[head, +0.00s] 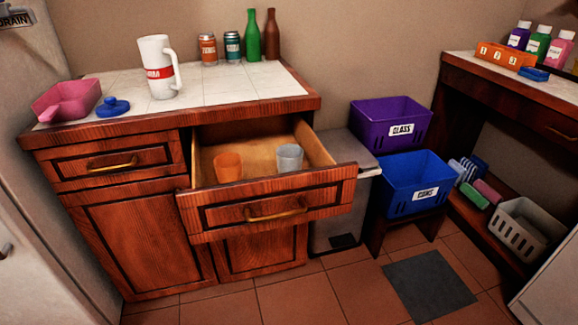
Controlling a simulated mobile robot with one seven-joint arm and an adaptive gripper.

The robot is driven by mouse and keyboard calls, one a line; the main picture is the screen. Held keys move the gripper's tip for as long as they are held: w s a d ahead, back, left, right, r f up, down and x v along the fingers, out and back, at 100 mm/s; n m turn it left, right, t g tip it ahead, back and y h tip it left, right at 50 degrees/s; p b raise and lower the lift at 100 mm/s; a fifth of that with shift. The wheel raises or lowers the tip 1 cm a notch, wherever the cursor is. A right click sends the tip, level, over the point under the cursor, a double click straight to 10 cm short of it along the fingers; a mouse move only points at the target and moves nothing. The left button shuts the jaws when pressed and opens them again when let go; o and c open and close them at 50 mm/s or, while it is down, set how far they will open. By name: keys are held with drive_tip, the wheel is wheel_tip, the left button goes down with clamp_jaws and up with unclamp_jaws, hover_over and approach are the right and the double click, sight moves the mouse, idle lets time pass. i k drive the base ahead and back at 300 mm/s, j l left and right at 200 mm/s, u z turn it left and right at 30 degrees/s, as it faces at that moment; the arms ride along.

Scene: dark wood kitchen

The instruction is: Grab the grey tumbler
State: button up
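The grey tumbler (289,158) stands upright in the open drawer (270,207), on its right side. An orange tumbler (228,166) stands in the same drawer to its left, with a gap between them. The drawer front hides a little of the drawer floor near me. My gripper is not in view.
Purple (390,122) and blue (416,183) bins stand right of the drawer. The tiled floor in front is mostly clear.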

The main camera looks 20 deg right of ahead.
sight(290, 157)
drive_tip(key=i+l, duration=0.1)
drive_tip(key=l, duration=1.65)
drive_tip(key=i+l, duration=0.35)
drive_tip(key=u, duration=0.05)
